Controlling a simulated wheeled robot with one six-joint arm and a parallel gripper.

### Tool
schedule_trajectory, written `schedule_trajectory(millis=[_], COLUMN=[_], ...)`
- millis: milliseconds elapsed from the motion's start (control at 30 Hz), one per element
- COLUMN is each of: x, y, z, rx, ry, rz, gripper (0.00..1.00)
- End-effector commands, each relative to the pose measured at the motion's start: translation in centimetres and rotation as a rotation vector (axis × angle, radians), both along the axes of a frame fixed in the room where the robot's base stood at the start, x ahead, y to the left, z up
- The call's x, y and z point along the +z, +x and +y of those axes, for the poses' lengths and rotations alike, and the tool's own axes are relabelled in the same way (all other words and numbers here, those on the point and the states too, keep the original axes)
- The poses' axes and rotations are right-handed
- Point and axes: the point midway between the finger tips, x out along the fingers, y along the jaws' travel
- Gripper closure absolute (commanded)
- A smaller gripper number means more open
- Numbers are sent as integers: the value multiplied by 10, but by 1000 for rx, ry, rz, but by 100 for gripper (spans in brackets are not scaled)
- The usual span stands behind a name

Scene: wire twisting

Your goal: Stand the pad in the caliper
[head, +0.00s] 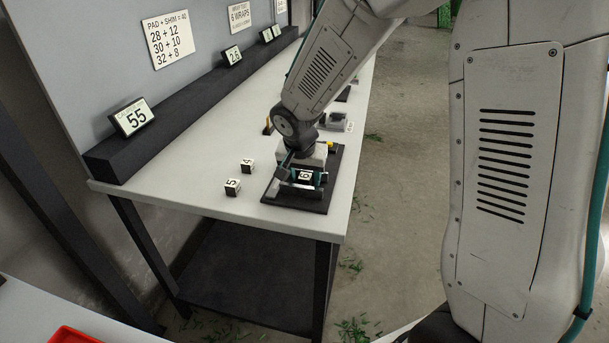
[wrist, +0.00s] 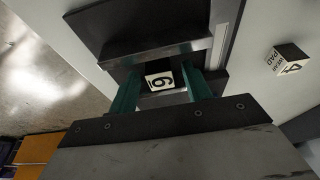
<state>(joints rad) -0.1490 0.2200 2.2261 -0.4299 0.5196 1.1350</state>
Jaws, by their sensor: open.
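The caliper (head: 328,190) is a dark block on a dark base plate at the near end of the bench. In the wrist view its dark plates (wrist: 140,22) and a bright strip show. A white-faced pad marked 6 (head: 304,175) is at the caliper. It also shows in the wrist view (wrist: 160,81), between the teal fingers. My gripper (head: 303,179) is open around this pad, one finger on each side. Whether the fingers touch it, and how the pad rests in the caliper, I cannot tell.
Two more pads, marked 5 (head: 232,187) and 4 (head: 247,165), stand on the bench left of the caliper. More small fixtures (head: 334,120) lie farther along. Bare bench is left of the pads.

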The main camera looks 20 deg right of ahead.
Motion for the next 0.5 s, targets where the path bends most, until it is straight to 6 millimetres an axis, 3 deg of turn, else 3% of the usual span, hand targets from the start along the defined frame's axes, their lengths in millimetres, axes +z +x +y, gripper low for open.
schedule_trajectory(millis=[167, 500], x=[20, 89], y=[-3, -21], z=[3, 16], rx=[1, 1], ry=[0, 2], rz=[-5, -6], gripper=[51, 51])
